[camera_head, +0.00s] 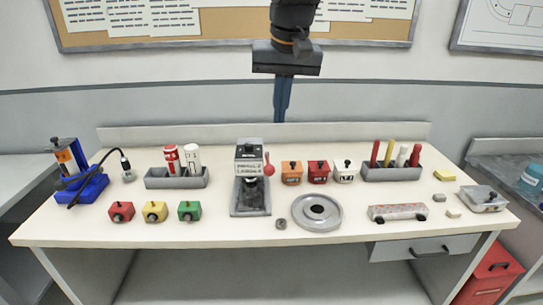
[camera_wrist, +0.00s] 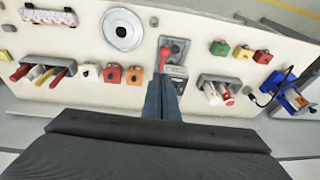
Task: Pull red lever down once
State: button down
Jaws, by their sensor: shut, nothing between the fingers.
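In the wrist view the red lever (camera_wrist: 166,54) shows just beyond my fingertips, partly in front of the press (camera_wrist: 177,72). My gripper (camera_head: 282,118) hangs above the back of the table, pointing down, with its fingers together and empty. In the wrist view my gripper's blue fingers (camera_wrist: 162,84) are close together. I cannot see any contact between the fingers and the lever.
Orange, red and white boxes (camera_head: 318,172) stand right of the lever. A grey ring plate (camera_head: 317,212) lies in front. A grey holder with red and white cylinders (camera_head: 176,177) stands to the left. A raised back edge (camera_head: 350,131) runs along the table (camera_head: 330,235).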

aim_at(272, 168)
jog(key=shift+w+a+r, duration=0.1)
jog(key=shift+a+r, duration=0.05)
jog(key=shift+r, duration=0.15)
jog(key=shift+f, duration=0.1)
jog(key=p+x, duration=0.1)
jog(key=x, duration=0.3)
jog(key=s+p+x, duration=0.1)
jog(key=x, duration=0.4)
jog(key=p+x, duration=0.1)
jog(key=x, duration=0.3)
jog(key=shift+a+f+p, duration=0.3)
jog(key=shift+f+p, duration=0.1)
jog(key=shift+f, duration=0.1)
